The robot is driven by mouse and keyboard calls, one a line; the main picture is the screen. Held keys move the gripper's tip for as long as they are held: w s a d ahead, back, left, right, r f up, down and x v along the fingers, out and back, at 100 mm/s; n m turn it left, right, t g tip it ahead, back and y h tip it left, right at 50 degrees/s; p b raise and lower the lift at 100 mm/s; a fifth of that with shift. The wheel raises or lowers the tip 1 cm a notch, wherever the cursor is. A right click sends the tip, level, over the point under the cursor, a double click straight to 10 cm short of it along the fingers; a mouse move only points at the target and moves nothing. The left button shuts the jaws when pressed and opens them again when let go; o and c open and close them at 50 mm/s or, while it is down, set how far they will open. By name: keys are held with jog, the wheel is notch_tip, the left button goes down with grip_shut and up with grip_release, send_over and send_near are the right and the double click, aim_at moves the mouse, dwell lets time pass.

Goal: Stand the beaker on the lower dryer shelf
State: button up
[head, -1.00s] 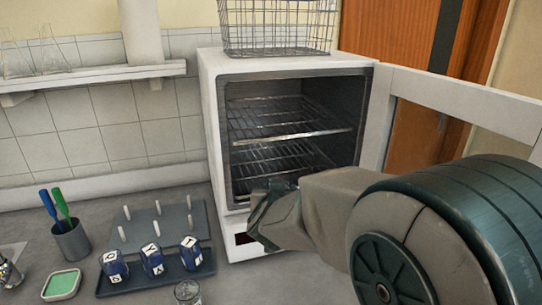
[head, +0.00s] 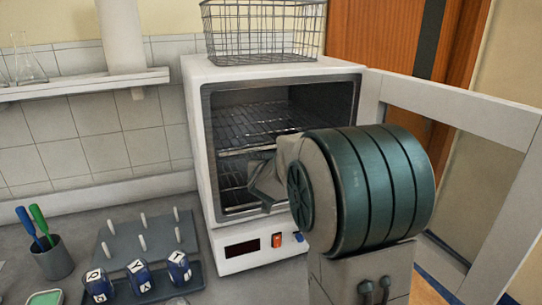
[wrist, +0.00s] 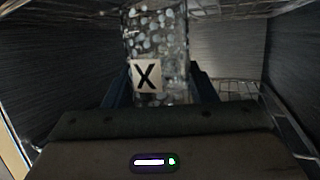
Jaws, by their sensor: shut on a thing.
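A clear glass beaker (wrist: 158,35) with a white label marked X is between the two fingers of my gripper (wrist: 157,90) in the wrist view. My gripper is shut on it. In the head view my gripper (head: 258,172) is inside the dryer's open mouth, and the beaker is hidden. The white dryer (head: 207,150) has an upper wire shelf (head: 250,125) and a lower wire shelf (head: 229,200), the latter largely covered by my arm. Wire rack bars (wrist: 290,125) show at the right in the wrist view. I cannot tell whether the beaker touches a shelf.
The dryer door (head: 455,110) stands open at the right. A wire basket (head: 262,35) sits on top of the dryer. On the counter at left are a peg rack (head: 145,240), blue labelled containers (head: 138,275) and a pen cup (head: 54,260). Dark dryer walls (wrist: 60,55) flank the gripper closely.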

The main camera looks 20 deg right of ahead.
jog(key=w, duration=0.1)
jog(key=w+d, duration=0.1)
jog(key=w, duration=0.1)
jog(key=w+d+p, duration=0.1)
jog(key=shift+w, duration=0.25)
jog(key=shift+s+a, duration=0.1)
jog(key=shift+s, duration=0.05)
jog(key=shift+f, duration=0.15)
jog(key=shift+f, duration=0.15)
jog(key=o, duration=1.1)
